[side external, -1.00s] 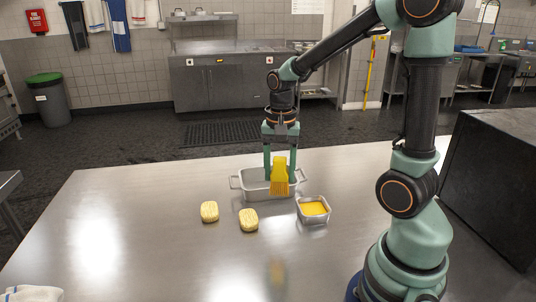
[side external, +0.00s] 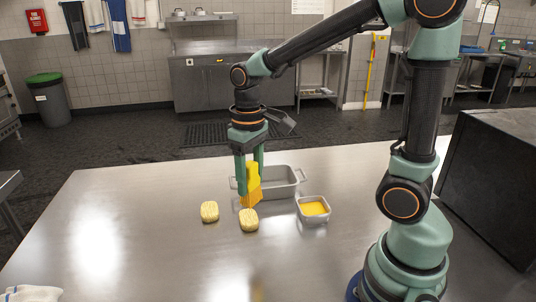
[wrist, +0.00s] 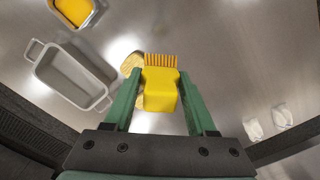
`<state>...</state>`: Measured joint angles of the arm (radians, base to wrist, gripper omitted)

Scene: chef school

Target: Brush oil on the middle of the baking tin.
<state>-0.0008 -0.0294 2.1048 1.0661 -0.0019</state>
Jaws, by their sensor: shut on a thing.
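My gripper (side external: 250,166) is shut on a yellow brush (side external: 252,183), bristles pointing down. The brush also shows between the fingers in the wrist view (wrist: 160,92). The grey baking tin (side external: 292,190) with two side handles stands on the table, behind and to the right of the brush; the brush and fingers hide its left end in the side view. In the wrist view the whole tin (wrist: 66,88) lies left of the brush, and its inside looks bare. A small square metal dish of yellow oil (side external: 313,209) stands in front of the tin on the right.
Two pale yellow ridged pieces (side external: 209,211) lie in front of the tin, one just below the bristles in the side view. A white cloth (side external: 34,294) lies at the front left corner. A dark box (side external: 500,180) stands at the right. The table's left side is clear.

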